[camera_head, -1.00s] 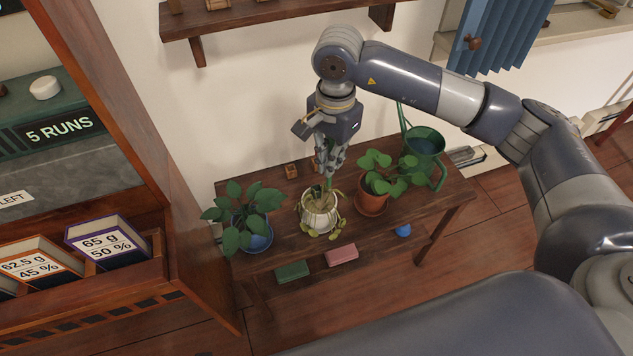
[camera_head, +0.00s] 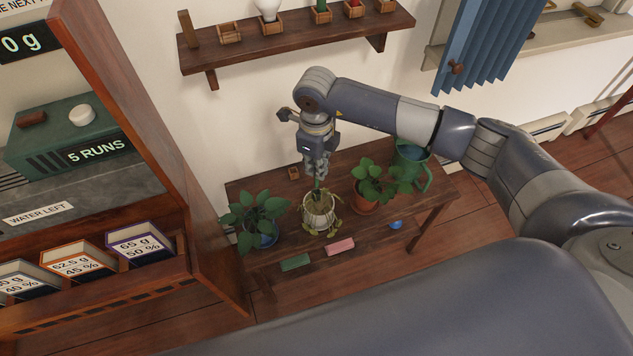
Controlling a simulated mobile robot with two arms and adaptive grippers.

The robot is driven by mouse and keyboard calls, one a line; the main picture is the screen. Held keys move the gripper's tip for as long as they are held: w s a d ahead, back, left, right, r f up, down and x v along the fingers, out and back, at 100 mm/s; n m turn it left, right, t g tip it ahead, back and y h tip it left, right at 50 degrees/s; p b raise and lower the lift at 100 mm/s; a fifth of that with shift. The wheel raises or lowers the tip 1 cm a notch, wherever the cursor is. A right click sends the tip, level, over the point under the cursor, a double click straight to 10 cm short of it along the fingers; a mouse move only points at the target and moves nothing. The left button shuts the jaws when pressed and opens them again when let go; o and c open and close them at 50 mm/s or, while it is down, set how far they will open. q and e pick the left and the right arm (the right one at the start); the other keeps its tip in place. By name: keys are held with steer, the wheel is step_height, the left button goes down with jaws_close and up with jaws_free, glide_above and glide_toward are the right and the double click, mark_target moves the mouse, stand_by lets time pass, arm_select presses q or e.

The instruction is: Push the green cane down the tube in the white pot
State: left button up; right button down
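The white pot (camera_head: 319,218) stands on the wooden bench with a drooping, yellowish plant in it. A short length of the green cane (camera_head: 318,185) shows upright above the pot's middle, directly under my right gripper (camera_head: 317,177). The gripper points down, and its fingers look closed together around the cane's upper part. The cane's lower end and the tube are hidden among the leaves or too small to make out. My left gripper is out of view.
A blue-potted plant (camera_head: 256,216) stands left of the white pot, and a terracotta-potted plant (camera_head: 370,189) and green watering can (camera_head: 413,163) stand right. Green (camera_head: 296,262) and pink (camera_head: 340,247) blocks and a blue ball (camera_head: 395,224) lie in front. A wall shelf (camera_head: 300,42) is above.

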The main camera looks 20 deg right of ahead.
mark_target(316, 186)
step_height(316, 186, down, 6)
steer(key=shift+r, duration=0.1)
stand_by(0.4)
steer(key=shift+f, duration=0.3)
steer(key=c, duration=1.8)
jaws_free()
steer(key=shift+r, duration=0.1)
